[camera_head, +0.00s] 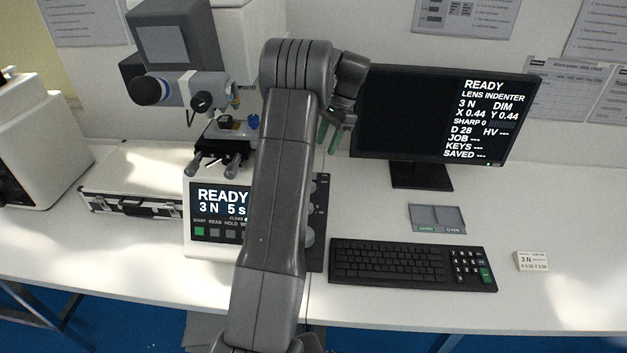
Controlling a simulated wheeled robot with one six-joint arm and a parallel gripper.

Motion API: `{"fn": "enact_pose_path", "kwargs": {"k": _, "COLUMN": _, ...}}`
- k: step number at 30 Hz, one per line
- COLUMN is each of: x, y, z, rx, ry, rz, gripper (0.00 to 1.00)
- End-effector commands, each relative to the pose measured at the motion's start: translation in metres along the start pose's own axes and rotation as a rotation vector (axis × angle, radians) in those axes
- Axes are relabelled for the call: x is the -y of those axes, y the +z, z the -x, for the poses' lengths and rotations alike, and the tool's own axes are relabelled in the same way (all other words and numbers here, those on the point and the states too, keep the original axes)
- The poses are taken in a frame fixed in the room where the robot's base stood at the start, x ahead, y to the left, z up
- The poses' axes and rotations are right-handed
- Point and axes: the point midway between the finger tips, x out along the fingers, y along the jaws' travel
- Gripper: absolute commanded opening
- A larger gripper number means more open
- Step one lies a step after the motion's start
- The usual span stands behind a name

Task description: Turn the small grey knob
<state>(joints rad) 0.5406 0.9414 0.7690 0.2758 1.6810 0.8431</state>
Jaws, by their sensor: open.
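The hardness tester (188,262) stands left of centre, with a lit READY display and a row of buttons. My arm crosses in front of its right part. Right of my arm a strip of dark panel shows, with a round grey knob (308,237) partly hidden by the arm. I cannot tell whether this is the small grey knob or whether a smaller one is hidden. My gripper (328,138) is raised above and behind the panel, left of the monitor. Its green-tipped fingers are open and I see nothing between them. It is apart from the knob.
A monitor (400,110) stands at the back right. A keyboard (400,265), a grey two-part tray (437,219) and a small white block (532,262) lie on the table. A case (135,200) lies left of the tester. The right of the table is mostly clear.

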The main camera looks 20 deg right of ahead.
Motion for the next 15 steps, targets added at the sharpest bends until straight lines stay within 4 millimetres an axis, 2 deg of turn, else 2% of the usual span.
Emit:
{"fn": "enact_pose_path", "kwargs": {"k": 3, "x": 0.005, "y": -0.002, "z": 0.0, "rx": 0.014, "ry": 0.043, "rz": 0.107, "gripper": 0.46}}
{"fn": "enact_pose_path", "kwargs": {"k": 8, "x": 0.006, "y": -0.002, "z": -0.002, "rx": 0.022, "ry": 0.063, "rz": 0.159, "gripper": 0.46}}
{"fn": "enact_pose_path", "kwargs": {"k": 11, "x": 0.006, "y": -0.001, "z": -0.011, "rx": 0.024, "ry": 0.065, "rz": 0.16, "gripper": 0.46}}
{"fn": "enact_pose_path", "kwargs": {"k": 15, "x": 0.004, "y": 0.0, "z": -0.036, "rx": 0.025, "ry": 0.066, "rz": 0.159, "gripper": 0.46}}
